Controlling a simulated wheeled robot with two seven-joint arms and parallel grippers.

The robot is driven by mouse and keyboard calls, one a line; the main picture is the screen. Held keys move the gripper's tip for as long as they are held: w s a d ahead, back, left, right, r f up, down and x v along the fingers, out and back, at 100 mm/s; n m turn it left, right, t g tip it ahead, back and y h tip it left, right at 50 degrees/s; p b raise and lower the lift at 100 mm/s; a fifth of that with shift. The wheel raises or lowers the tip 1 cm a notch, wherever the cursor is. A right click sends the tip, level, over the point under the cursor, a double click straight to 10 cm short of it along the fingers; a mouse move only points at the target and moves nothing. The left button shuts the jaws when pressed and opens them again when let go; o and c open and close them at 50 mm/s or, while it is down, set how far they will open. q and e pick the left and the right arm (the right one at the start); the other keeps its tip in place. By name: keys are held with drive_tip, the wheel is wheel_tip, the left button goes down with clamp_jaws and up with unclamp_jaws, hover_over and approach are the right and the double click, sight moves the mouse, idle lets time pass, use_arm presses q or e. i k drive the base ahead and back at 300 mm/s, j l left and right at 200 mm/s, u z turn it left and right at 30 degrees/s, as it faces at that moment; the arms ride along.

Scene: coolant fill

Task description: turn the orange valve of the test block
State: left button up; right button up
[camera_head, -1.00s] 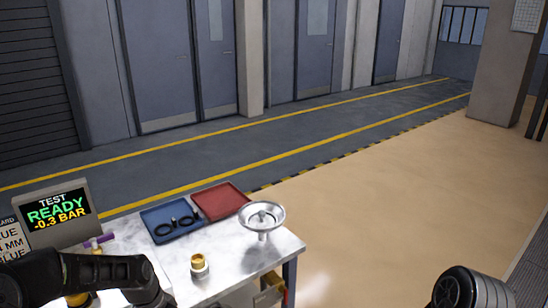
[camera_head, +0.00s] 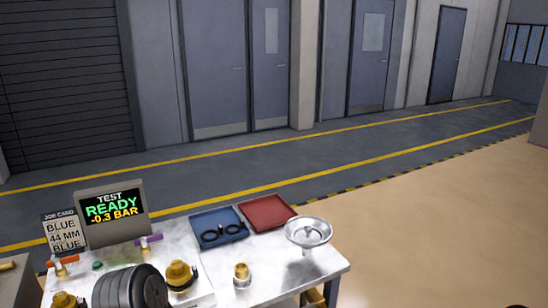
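The orange valve (camera_head: 62,262) has a flat orange handle and sits at the left of the bench, below the job card (camera_head: 63,232). A purple-handled valve (camera_head: 148,241) is to its right, below the test screen (camera_head: 112,209), which reads "TEST READY -0.3 BAR". A small green knob lies between the two valves. A dark ribbed cylinder, which looks like part of my arm, stands in front of the bench at the lower left and hides part of it. Neither gripper's fingers show.
A blue tray (camera_head: 246,237) holding black hoses or rings and an empty red tray (camera_head: 283,223) lie at the back of the bench. A silver dish (camera_head: 309,228) stands at its right.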

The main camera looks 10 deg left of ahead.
sight(57, 263)
drive_tip(key=k+l+u, duration=0.15)
drive_tip(key=u, duration=1.6)
